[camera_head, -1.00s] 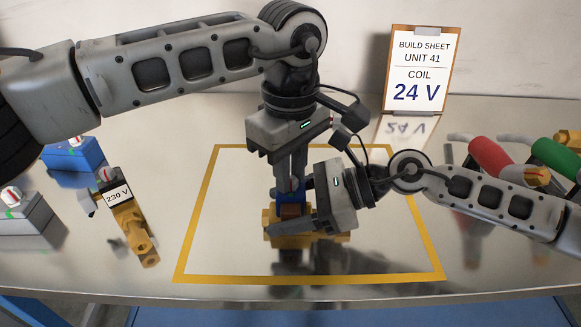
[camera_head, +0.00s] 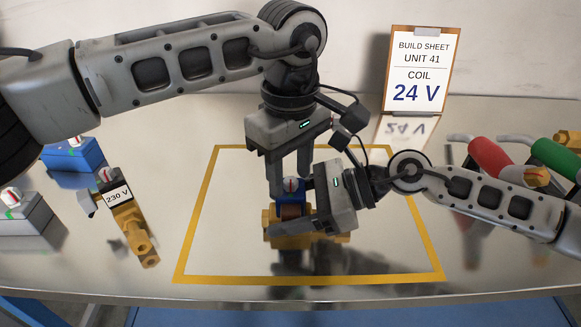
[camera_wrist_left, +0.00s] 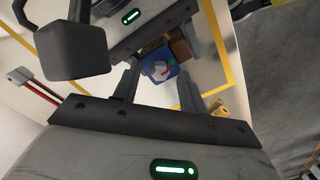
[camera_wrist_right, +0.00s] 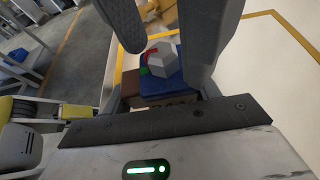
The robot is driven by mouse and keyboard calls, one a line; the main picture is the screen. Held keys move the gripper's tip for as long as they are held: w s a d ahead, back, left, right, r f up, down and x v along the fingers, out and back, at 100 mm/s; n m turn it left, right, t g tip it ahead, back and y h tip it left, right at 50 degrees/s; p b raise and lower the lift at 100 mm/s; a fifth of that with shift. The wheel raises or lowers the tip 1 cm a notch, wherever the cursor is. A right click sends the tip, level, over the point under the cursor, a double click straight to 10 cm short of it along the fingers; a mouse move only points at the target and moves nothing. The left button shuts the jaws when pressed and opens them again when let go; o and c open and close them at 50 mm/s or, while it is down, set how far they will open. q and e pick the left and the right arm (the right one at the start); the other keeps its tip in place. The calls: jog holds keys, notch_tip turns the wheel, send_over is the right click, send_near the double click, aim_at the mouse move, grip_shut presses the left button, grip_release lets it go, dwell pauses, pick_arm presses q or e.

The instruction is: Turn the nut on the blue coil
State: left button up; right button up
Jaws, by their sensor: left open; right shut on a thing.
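The blue coil (camera_head: 291,198) sits upright on a brass valve body (camera_head: 330,237) inside the yellow outline. A whitish nut (camera_head: 290,185) with a red mark is on top of the coil; it also shows in the left wrist view (camera_wrist_left: 158,70) and in the right wrist view (camera_wrist_right: 158,62). My left gripper (camera_head: 289,181) is open, its fingers just above and around the nut. My right gripper (camera_head: 300,218) is shut on the valve with the coil from the right side, one finger in front of it. The coil's lower part is partly hidden by that finger.
A 230 V coil on a brass valve (camera_head: 130,220) lies left of the outline (camera_head: 190,220). A blue block (camera_head: 75,155) and a grey block (camera_head: 25,222) are farther left. Red (camera_head: 492,158) and green (camera_head: 556,152) tools lie right. A build sheet (camera_head: 420,70) reads 24 V.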

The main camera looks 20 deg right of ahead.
aim_at(291, 179)
pick_arm(q)
notch_tip(291, 179, up, 12)
dwell(0.4)
pick_arm(e)
jog(key=o, duration=1.5)
jog(key=shift+c, duration=0.2)
jog(key=shift+d, duration=0.1)
